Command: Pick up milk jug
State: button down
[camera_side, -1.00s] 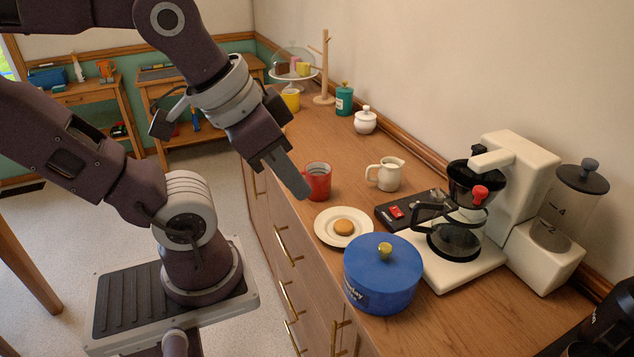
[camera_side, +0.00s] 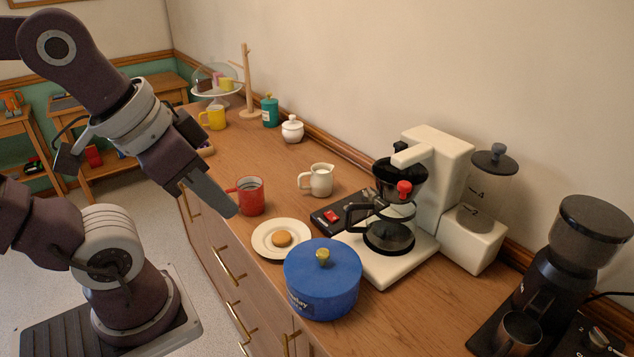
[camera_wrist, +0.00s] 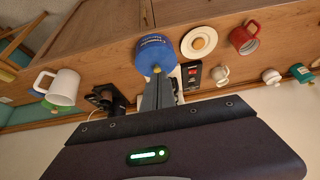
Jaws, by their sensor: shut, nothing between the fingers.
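The milk jug (camera_side: 318,179) is a small cream jug with a handle and spout. It stands upright on the wooden counter, right of a red mug (camera_side: 250,195). In the wrist view the jug (camera_wrist: 220,75) appears small, right of the fingers. My gripper (camera_side: 232,212) is shut and empty, pointing down and to the right. In the side view its tip is just left of the red mug, with the mug between it and the jug. In the wrist view the shut fingers (camera_wrist: 158,90) point toward the blue pot (camera_wrist: 155,55).
A plate (camera_side: 267,249) with a cookie and the blue lidded pot (camera_side: 322,290) stand in front. A coffee maker (camera_side: 430,180) is right of the jug, and a grinder (camera_side: 575,255) farther right. A white sugar bowl (camera_side: 292,131) is behind. The counter around the jug's back left is clear.

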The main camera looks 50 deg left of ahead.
jog(key=c, duration=2.2)
grip_release()
jog(key=c, duration=0.7)
grip_release()
jog(key=shift+c, duration=0.2)
jog(key=w+a+r+n+g, duration=0.1)
jog(key=w+a+r+n, duration=0.1)
jog(key=w, duration=0.3)
jog(key=w+a+r+n, duration=0.1)
jog(key=w+n, duration=0.1)
jog(key=w, duration=0.3)
jog(key=n+g, duration=0.5)
jog(key=n, duration=0.6)
send_over(306, 174)
jog(key=f, duration=1.7)
jog(key=shift+s+a, duration=0.35)
jog(key=shift+a, duration=0.05)
jog(key=f, duration=0.7)
jog(key=shift+w+d, duration=0.25)
jog(key=shift+w, duration=0.15)
